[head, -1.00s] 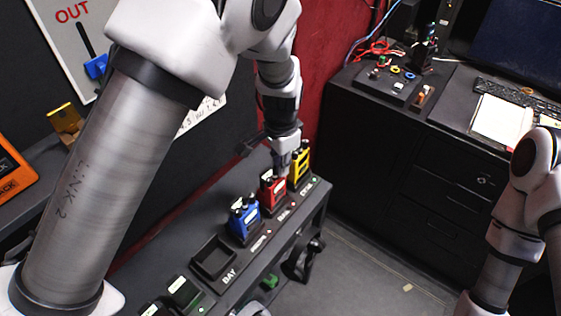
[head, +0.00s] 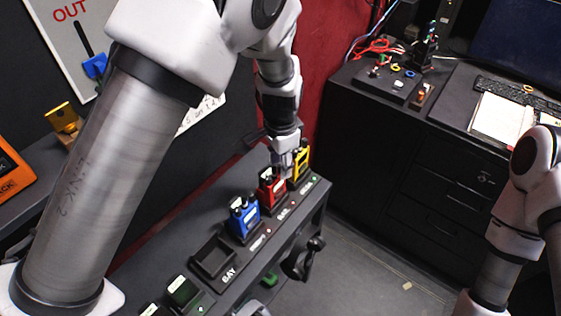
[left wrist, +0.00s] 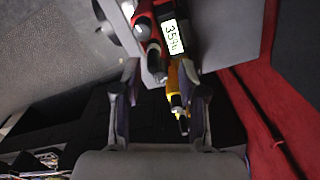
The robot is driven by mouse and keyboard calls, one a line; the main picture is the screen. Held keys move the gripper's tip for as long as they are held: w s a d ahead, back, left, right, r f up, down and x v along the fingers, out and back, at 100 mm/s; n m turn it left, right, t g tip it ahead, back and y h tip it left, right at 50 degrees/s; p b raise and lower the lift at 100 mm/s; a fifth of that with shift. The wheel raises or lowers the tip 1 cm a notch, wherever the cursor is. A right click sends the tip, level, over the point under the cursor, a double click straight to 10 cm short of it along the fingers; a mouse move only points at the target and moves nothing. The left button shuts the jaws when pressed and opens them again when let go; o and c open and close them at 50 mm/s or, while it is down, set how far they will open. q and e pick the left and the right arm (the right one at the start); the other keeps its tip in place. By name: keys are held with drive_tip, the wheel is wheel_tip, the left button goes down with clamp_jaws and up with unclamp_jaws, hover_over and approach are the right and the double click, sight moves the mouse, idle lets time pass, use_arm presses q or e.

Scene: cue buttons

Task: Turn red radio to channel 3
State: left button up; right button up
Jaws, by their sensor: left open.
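The red radio (head: 270,188) stands upright in the row of radios on the dark bench, between the blue radio (head: 243,216) and the yellow radio (head: 301,164). My left gripper (head: 281,163) is open just above the top of the red radio. In the left wrist view, the open fingers (left wrist: 160,92) have the red radio's (left wrist: 146,22) top with its dark knob just beyond them. A pale display with dark digits is beside the knob. The yellow radio (left wrist: 178,90) shows near the right finger. I cannot tell whether the fingers touch the knob. My right gripper is out of view.
An empty bay (head: 212,259) and green items (head: 183,292) sit nearer along the bench. A red curtain (head: 318,75) hangs behind the bench's far end. A black cabinet (head: 400,160) stands to the right, with open floor between.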

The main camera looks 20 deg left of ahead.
use_arm(q)
wheel_tip(320, 180, up, 12)
idle(0.3)
drive_tip(key=shift+d+f, duration=0.1)
